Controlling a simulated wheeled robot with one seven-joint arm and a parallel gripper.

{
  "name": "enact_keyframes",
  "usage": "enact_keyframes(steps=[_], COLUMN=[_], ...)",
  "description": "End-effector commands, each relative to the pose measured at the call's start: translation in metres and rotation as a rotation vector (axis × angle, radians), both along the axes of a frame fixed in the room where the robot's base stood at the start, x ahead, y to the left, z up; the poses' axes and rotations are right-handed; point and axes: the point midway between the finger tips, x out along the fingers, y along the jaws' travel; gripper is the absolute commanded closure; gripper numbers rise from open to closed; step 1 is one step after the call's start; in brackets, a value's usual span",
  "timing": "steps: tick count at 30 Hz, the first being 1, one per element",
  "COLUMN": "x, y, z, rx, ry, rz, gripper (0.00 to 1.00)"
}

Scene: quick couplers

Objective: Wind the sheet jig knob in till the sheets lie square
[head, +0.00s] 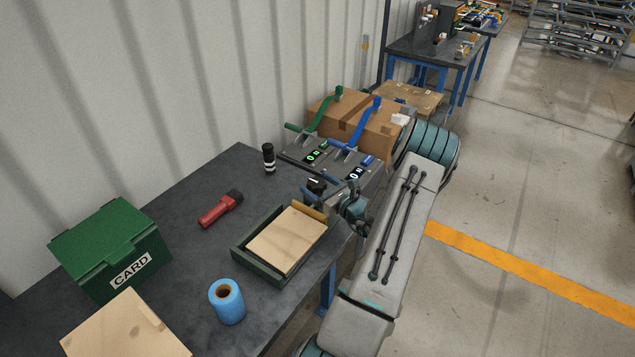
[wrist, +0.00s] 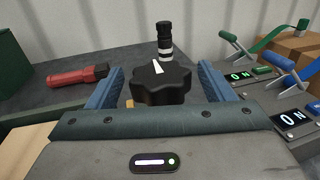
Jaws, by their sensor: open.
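The sheet jig (head: 239,259) is a dark green tray on the bench, with a pale sheet stack (head: 285,240) in it and a tan bar at its right end. The stack looks slightly askew in the tray. The jig knob (wrist: 161,84) is black and lobed, with a white pointer mark; in the head view the knob (head: 317,184) shows small beside the jig's far right end. My gripper (head: 322,191) is open; in the wrist view its blue fingers (wrist: 160,76) stand on either side of the knob, with gaps visible. Contact cannot be told.
A black cylinder with pale bands (head: 268,158) stands behind the knob. A lever box (head: 330,160) with green and blue handles stands close on the right. A red flashlight (head: 220,209), blue roll (head: 227,301) and green CARD box (head: 110,248) are on the left.

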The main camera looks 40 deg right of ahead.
Motion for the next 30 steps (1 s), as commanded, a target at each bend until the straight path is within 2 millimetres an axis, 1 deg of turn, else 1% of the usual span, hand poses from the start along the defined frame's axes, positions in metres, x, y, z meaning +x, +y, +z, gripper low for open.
enact_keyframes(steps=[3, 11, 12, 14, 15, 16, 25, 30], x=[0.0055, 0.0061, 0.0061, 0.006, 0.006, 0.0059, 0.0058, 0.0057], y=[0.0, 0.0001, 0.0001, 0.0001, 0.0, 0.0, 0.0005, 0.0016], z=[0.0005, -0.0001, -0.0001, -0.0001, 0.0, -0.0001, -0.0006, -0.0017], rx=[0.0, 0.0, 0.0, 0.0, 0.0, 0.0, 0.0, 0.002], ry=[0.0, 0.0, 0.0, 0.0, 0.0, 0.0, 0.0, 0.002], rz=[0.0, 0.0, 0.0, 0.0, 0.0, 0.0, -0.021, -0.088], gripper=[0.25, 0.25, 0.36, 0.53, 0.64, 0.7, 0.7, 0.7])
